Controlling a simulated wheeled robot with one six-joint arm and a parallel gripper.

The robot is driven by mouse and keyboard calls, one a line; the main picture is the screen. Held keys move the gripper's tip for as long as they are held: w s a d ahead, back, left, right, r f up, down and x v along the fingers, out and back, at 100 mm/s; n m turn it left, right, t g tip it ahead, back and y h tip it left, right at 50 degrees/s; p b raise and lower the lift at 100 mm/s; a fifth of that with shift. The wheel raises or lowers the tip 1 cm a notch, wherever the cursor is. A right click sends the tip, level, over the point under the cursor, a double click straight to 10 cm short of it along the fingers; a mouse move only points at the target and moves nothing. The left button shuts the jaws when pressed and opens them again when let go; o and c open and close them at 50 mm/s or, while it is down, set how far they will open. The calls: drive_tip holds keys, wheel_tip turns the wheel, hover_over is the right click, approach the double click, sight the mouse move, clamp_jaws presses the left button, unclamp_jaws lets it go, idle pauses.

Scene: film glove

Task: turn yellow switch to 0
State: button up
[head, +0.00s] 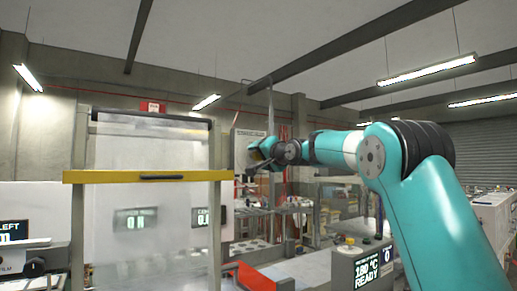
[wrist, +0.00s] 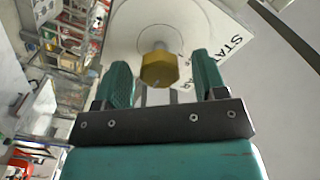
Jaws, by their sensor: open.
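The yellow switch (wrist: 158,69) is a faceted knob on a round pale disc (wrist: 150,28) in the wrist view. The disc sits on a white plate (wrist: 222,42) with black lettering, partly cut off and hidden. My gripper (wrist: 162,78) is open, with one teal finger on each side of the switch in the picture. Gaps show on both sides; I cannot tell the depth between fingertips and switch. In the head view my gripper (head: 259,152) is small and reaches toward a grey panel (head: 243,143). The switch's setting cannot be read.
A clear guard with a yellow bar (head: 110,177) stands at the left in the head view. A display reading 180 °C READY (head: 368,268) is at the lower right. Behind the gripper are benches and red uprights. A dark curved edge crosses the wrist view's upper right.

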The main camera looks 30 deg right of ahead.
drive_tip(key=shift+w, duration=0.65)
drive_tip(key=c, duration=0.9)
